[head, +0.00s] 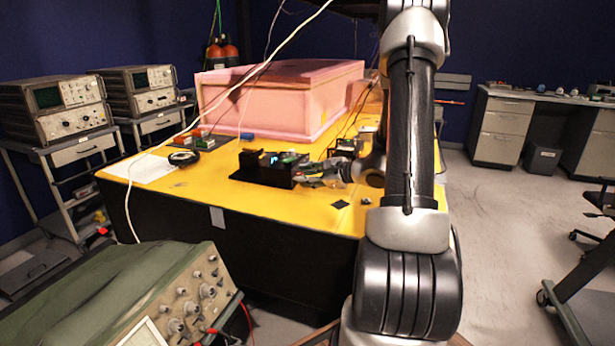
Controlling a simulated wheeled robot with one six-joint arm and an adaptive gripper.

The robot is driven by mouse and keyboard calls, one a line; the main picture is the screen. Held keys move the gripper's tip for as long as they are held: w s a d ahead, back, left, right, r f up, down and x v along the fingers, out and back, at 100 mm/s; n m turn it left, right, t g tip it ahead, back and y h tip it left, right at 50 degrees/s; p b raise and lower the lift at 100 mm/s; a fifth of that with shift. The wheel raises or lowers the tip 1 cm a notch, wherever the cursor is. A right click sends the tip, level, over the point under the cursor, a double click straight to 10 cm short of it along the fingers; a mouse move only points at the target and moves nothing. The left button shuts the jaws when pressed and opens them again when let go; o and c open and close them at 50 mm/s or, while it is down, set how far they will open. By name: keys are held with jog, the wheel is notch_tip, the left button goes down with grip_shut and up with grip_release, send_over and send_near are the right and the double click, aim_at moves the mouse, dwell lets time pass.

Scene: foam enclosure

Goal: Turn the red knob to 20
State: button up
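A small black device (262,175) with a lit bluish display stands on the yellow tabletop (225,199).
A large pink foam box (253,104) stands behind the device. A white sheet (142,168) and a black coil (184,158) lie to the left. A green oscilloscope (110,290) is at front left. A white cable hangs across the view. The table's front left is mostly clear.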

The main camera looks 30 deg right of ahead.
grip_shut()
jog(key=shift+d+m+g+y, duration=0.1)
jog(key=shift+m+g+y, duration=0.2)
jog(key=shift+m, duration=0.2)
jog(key=shift+o, duration=1)
grip_release()
jog(key=v, duration=1.2)
